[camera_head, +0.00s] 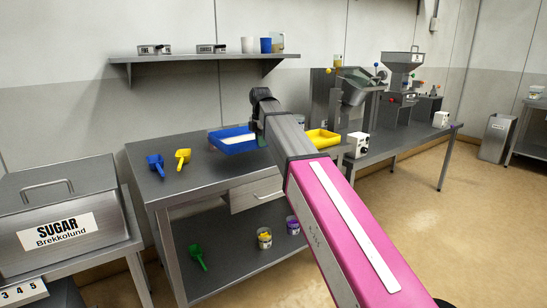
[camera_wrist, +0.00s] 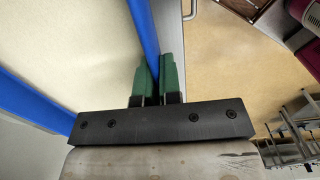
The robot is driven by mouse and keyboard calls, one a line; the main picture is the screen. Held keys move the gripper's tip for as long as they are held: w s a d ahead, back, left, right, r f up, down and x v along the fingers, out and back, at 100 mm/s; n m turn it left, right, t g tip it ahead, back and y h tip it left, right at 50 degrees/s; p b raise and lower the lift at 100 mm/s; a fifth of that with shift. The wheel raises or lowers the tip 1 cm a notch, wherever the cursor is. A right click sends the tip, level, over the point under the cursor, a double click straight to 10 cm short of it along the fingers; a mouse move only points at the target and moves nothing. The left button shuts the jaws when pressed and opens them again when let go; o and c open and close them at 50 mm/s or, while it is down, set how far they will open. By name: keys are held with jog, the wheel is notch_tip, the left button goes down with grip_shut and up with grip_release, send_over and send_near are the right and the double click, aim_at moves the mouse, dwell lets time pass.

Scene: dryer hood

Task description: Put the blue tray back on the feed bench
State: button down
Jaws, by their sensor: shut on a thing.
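The blue tray (camera_head: 238,148) has a pale white content or floor and shows over the back right of the near grey bench (camera_head: 180,196). I cannot tell from this view whether it rests on that bench or hangs above it. My gripper (camera_wrist: 158,78) has green fingertips, shut on one wall of the blue tray (camera_wrist: 148,40) in the wrist view. In the head view my arm hides most of the gripper and the tray's right end. No label marks either grey bench as the feed bench.
A blue scoop (camera_head: 155,165) and a yellow scoop (camera_head: 183,157) lie on the near bench. A yellow tray (camera_head: 323,138) sits behind my arm, by the machine bench (camera_head: 410,143). A wall shelf (camera_head: 205,58) hangs above. The sugar bin (camera_head: 68,212) stands left.

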send_over(274, 163)
notch_tip(274, 163, down, 3)
jog(key=shift+f, duration=2.25)
jog(key=c, duration=1.3)
grip_release()
jog(key=shift+f, duration=0.1)
notch_tip(274, 163, up, 12)
jog(key=shift+s, duration=0.1)
